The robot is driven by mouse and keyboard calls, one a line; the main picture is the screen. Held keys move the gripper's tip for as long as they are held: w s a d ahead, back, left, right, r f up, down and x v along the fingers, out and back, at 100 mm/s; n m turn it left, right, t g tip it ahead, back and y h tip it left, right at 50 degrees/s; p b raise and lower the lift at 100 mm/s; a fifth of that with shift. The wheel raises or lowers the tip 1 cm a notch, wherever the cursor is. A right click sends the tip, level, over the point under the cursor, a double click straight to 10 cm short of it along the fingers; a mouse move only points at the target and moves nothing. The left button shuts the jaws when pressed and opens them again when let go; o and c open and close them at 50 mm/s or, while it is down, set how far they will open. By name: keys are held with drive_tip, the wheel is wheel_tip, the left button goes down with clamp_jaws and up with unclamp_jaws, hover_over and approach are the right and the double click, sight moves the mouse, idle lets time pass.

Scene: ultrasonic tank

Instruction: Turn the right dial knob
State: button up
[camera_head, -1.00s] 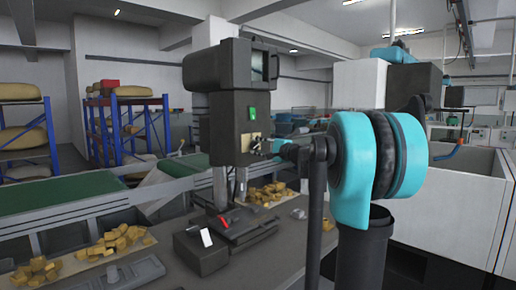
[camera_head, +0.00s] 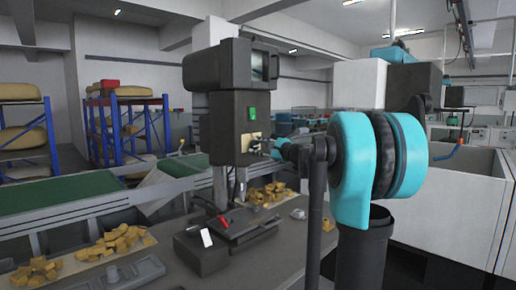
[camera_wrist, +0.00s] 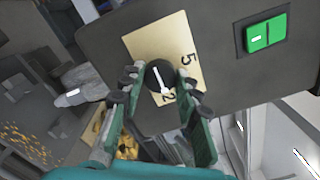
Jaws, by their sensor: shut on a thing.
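The dial knob (camera_wrist: 160,76) is a round black knob with a white pointer line, on a brass-coloured plate (camera_wrist: 145,43) with printed numerals, a 5 and a 2 among them. In the wrist view my gripper (camera_wrist: 161,84) has one finger on each side of the knob and is shut on it. In the head view the brass plate (camera_head: 246,143) sits on the front of the dark machine (camera_head: 231,110), and my gripper (camera_head: 266,147) reaches it from the right. The knob itself is too small to make out there. No second knob can be made out.
A green rocker switch (camera_wrist: 265,34) sits beside the plate; it also shows in the head view (camera_head: 252,113). Yellow blocks (camera_head: 122,240) lie on the workbench (camera_head: 165,268) below. A dark box (camera_head: 201,250) stands at the machine's foot.

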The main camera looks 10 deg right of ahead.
drive_tip(key=o, duration=1.2)
drive_tip(key=shift+c, duration=0.2)
drive_tip(key=shift+s, duration=0.1)
drive_tip(key=v, duration=1.2)
